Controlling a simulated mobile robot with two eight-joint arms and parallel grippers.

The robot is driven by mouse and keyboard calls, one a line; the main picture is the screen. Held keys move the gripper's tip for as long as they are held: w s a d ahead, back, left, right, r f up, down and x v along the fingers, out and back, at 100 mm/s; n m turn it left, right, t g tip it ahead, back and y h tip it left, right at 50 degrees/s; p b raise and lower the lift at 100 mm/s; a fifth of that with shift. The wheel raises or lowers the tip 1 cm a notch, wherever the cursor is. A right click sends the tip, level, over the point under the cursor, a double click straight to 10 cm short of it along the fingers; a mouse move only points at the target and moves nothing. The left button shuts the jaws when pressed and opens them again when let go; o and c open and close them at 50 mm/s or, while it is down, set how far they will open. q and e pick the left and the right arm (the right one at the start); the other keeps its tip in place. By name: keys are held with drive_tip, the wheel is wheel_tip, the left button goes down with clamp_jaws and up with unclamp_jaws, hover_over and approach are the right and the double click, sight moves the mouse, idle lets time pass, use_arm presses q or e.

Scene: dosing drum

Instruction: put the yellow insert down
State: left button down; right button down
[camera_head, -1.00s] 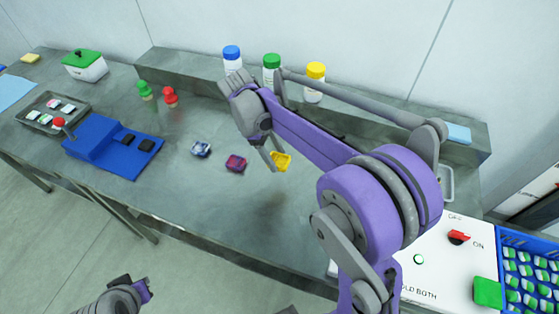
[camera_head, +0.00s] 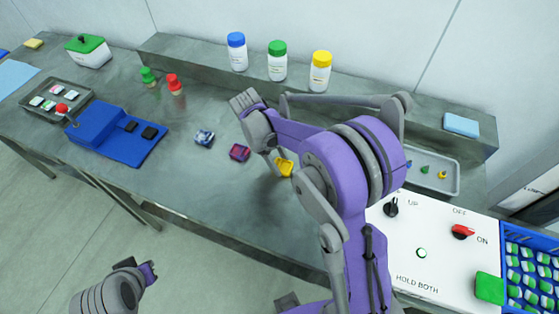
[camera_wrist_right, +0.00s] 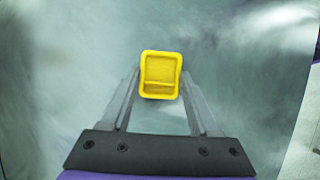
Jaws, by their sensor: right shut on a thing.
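The yellow insert (camera_head: 285,168) is a small open tray-like piece. It is at my right gripper (camera_head: 272,165), over the middle of the grey table, to the right of a dark red insert (camera_head: 239,152) and a dark blue-and-white insert (camera_head: 204,138). In the right wrist view the yellow insert (camera_wrist_right: 161,75) sits between the fingertips of the right gripper (camera_wrist_right: 160,90), which is shut on it. Whether it touches the table cannot be told. My left gripper (camera_head: 146,272) is low at the left, off the table; its fingers are too small to judge.
Bottles with blue (camera_head: 236,39), green (camera_head: 278,48) and yellow (camera_head: 321,58) caps stand on the back ledge. A blue fixture (camera_head: 115,135) and grey tray (camera_head: 57,103) lie left. A white control panel (camera_head: 432,245) and blue crate (camera_head: 535,239) stand right. The table's front middle is clear.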

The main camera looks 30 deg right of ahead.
drive_tip(key=shift+f, duration=0.15)
drive_tip(key=shift+c, duration=0.6)
unclamp_jaws()
drive_tip(key=shift+r, duration=0.3)
drive_tip(key=v, duration=1.2)
drive_tip(key=s+a+f+m+t+y, duration=0.1)
drive_tip(key=s+m+t, duration=0.3)
drive_tip(key=s, duration=0.5)
drive_tip(key=s+a+f+m+t+y, duration=0.2)
drive_tip(key=s+m+t, duration=0.2)
drive_tip(key=s, duration=0.5)
drive_tip(key=shift+f+t, duration=0.3)
drive_tip(key=shift+t, duration=0.4)
